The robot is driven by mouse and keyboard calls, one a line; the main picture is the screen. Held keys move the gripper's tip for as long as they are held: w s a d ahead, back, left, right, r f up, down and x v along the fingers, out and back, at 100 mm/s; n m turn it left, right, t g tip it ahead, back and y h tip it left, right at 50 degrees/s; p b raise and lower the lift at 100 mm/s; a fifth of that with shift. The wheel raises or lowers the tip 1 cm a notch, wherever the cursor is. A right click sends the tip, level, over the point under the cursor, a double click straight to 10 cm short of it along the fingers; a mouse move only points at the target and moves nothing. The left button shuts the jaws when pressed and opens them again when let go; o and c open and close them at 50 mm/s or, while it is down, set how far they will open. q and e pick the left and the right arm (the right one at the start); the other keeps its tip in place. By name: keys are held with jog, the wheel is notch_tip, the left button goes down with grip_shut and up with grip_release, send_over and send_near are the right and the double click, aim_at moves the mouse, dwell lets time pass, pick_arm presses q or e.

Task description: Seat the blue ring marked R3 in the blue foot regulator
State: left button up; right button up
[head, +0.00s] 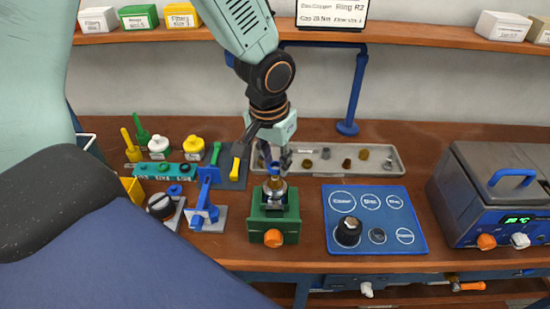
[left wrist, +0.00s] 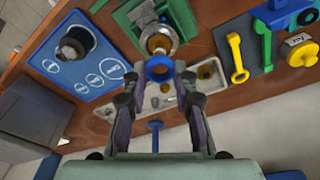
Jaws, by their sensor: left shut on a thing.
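My left gripper (head: 274,160) is shut on a blue ring (left wrist: 159,68), which sits between its fingertips in the left wrist view. The ring also shows as a small blue spot in the head view (head: 274,168). No R3 mark can be read on it. Just below stands a silver regulator body with a brass middle (head: 276,188), upright in a green vise (head: 270,225). The regulator also shows just beyond the ring in the left wrist view (left wrist: 156,40). I cannot tell whether ring and regulator touch. No blue foot is visible on it. My right gripper is not in view.
A grey parts tray (head: 385,158) lies behind the vise. A blue mat (head: 408,232) with a black knobbed part lies to the right, then a blue-grey machine (head: 500,195). A blue stand (head: 203,205) and a teal ring rack (head: 150,172) are left.

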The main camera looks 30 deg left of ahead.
aim_at(275, 174)
pick_arm(q)
jog(key=shift+s+d+r, duration=0.1)
jog(key=shift+s+r, duration=0.05)
jog(key=shift+s, duration=0.05)
jog(key=shift+w, duration=0.1)
dwell(0.4)
jog(key=shift+f, duration=0.3)
jog(key=shift+f+b, duration=0.3)
jog(key=shift+b, duration=0.05)
jog(key=shift+r, duration=0.1)
jog(key=shift+f+b, duration=0.4)
jog(key=shift+f, duration=0.2)
dwell(0.5)
jog(key=shift+f+b, duration=0.35)
jog(key=shift+f, duration=0.1)
dwell(0.6)
jog(key=shift+f+b, duration=0.35)
jog(key=shift+f, duration=0.15)
dwell(0.3)
